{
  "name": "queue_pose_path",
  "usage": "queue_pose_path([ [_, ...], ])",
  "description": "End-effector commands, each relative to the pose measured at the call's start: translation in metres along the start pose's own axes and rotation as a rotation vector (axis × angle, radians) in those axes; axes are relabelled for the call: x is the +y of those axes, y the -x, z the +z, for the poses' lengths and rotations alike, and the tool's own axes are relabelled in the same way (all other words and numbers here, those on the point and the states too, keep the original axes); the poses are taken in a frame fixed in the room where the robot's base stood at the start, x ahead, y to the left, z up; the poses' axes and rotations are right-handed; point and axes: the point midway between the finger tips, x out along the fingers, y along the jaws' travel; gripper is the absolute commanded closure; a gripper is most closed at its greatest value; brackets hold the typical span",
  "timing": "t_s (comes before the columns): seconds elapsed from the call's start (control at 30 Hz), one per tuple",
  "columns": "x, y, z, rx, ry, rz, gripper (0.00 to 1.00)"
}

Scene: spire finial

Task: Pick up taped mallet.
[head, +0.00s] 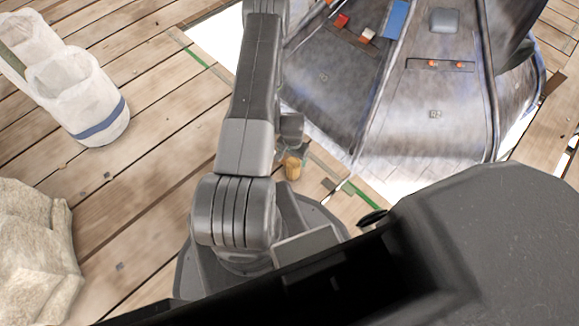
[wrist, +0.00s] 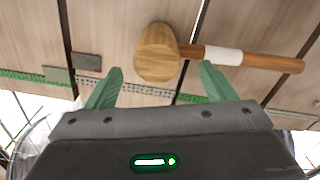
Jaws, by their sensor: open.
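The taped mallet lies on the plank floor. In the wrist view its round wooden head (wrist: 157,52) is ahead of my gripper, and its brown handle (wrist: 272,62) with a band of white tape (wrist: 223,56) runs to the right. In the head view only its pale wooden head (head: 292,168) shows clearly beside my arm; the handle is mostly hidden. My gripper (wrist: 161,70) is open, with two green fingers apart and nothing held. The mallet head appears in line with the gap between the fingertips; the right fingertip is just below the handle in the picture. I cannot tell the height gap.
A large grey metal spire section (head: 400,110) stands close at the right. White bucket-like sacks (head: 90,95) stand at upper left, and a pale stone block (head: 35,250) at lower left. Small flat dark pieces (wrist: 87,61) lie near a green strip. Planks at left are mostly clear.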

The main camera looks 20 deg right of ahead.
Motion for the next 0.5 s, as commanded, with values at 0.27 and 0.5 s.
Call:
queue_pose_path([
  [0.27, 0.004, -0.043, -0.004, -0.001, -0.001, 0.000, 0.23],
  [0.5, 0.004, -0.044, -0.003, -0.001, -0.001, 0.000, 0.23],
])
